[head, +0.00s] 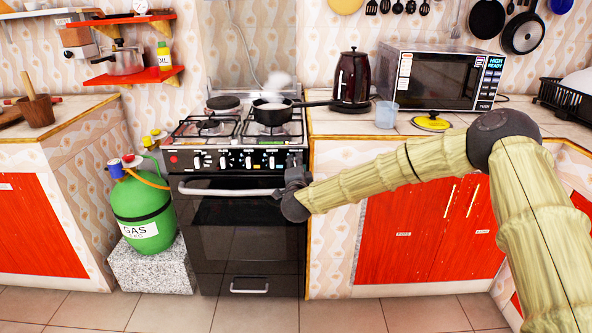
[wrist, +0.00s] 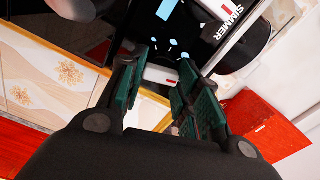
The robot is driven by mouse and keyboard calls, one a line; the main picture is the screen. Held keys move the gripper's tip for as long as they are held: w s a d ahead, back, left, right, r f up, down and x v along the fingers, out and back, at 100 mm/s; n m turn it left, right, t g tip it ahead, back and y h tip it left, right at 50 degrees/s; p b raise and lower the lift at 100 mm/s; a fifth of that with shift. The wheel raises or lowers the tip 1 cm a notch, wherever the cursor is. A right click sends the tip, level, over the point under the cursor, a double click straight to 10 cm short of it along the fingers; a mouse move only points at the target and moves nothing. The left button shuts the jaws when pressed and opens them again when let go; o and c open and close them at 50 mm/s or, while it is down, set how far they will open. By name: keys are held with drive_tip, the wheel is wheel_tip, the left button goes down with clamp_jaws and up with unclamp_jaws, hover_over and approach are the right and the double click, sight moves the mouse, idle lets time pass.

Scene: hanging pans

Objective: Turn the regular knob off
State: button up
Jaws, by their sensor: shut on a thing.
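The black stove (head: 240,225) has a row of white-handled knobs along its front panel (head: 215,160). My gripper (head: 293,172) is at the right end of this panel in the head view and hides what is there. In the wrist view, my gripper's green-padded fingers (wrist: 160,72) are closed around a white knob with a red mark (wrist: 158,75). The fingers hide most of it, and its label cannot be read. Another knob (wrist: 215,10) with a red mark, beside the word SIMMER, is at the top of the wrist view.
A pan (head: 272,113) stands on the stove with white steam above it. A kettle (head: 352,80), a microwave (head: 440,78) and a clear cup (head: 386,114) are on the right counter. A green gas cylinder (head: 142,210) stands left of the stove. The floor in front is clear.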

drive_tip(key=shift+d+f+m+b, duration=0.15)
drive_tip(key=shift+m+b, duration=0.55)
drive_tip(key=shift+m, duration=0.8)
drive_tip(key=o, duration=1)
drive_tip(key=s, duration=1.2)
